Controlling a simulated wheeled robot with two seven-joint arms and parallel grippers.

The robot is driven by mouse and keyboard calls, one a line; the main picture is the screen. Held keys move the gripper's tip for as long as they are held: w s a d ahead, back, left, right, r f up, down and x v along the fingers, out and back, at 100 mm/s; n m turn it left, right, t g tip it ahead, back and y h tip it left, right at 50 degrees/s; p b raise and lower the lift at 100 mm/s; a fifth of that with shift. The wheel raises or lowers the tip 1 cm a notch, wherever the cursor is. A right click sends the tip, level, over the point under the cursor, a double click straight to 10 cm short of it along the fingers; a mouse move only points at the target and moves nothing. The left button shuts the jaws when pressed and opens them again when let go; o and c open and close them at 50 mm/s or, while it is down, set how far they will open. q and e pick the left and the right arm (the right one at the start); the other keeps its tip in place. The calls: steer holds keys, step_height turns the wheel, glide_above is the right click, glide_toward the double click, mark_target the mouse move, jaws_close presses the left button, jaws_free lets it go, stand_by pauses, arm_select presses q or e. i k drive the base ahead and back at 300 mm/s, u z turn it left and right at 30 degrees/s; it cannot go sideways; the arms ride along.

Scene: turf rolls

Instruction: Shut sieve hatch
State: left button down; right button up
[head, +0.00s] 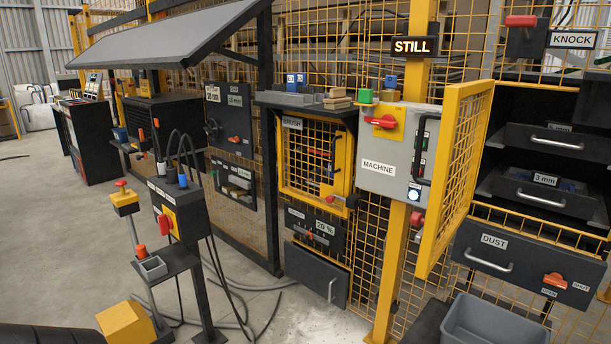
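The sieve hatch appears to be the yellow-framed mesh door (457,180) at the right. It stands open, swung out toward me and seen nearly edge-on, beside the grey MACHINE box. Behind and right of it is an open dark cabinet with a drawer labelled 3 mm (545,192), another drawer (555,140) above it, and a DUST drawer (520,262) below. An orange handle (555,280) sits on the DUST drawer front by OPEN and SHUT labels. Neither of my grippers shows in the head view.
A grey MACHINE box (395,150) with a red switch stands left of the door. A closed yellow mesh hatch labelled BRUSH (315,160) is further left. A grey bin (490,325) stands below the cabinet. A control post (180,210) with cables stands at the left front.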

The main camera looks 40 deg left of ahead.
mark_target(479, 93)
steer(key=z, duration=1)
steer(key=k, duration=0.2)
steer(key=u, duration=2.6)
steer(key=i, duration=1.25)
steer(key=z, duration=1.15)
steer(key=i, duration=0.85)
steer(key=z, duration=0.9)
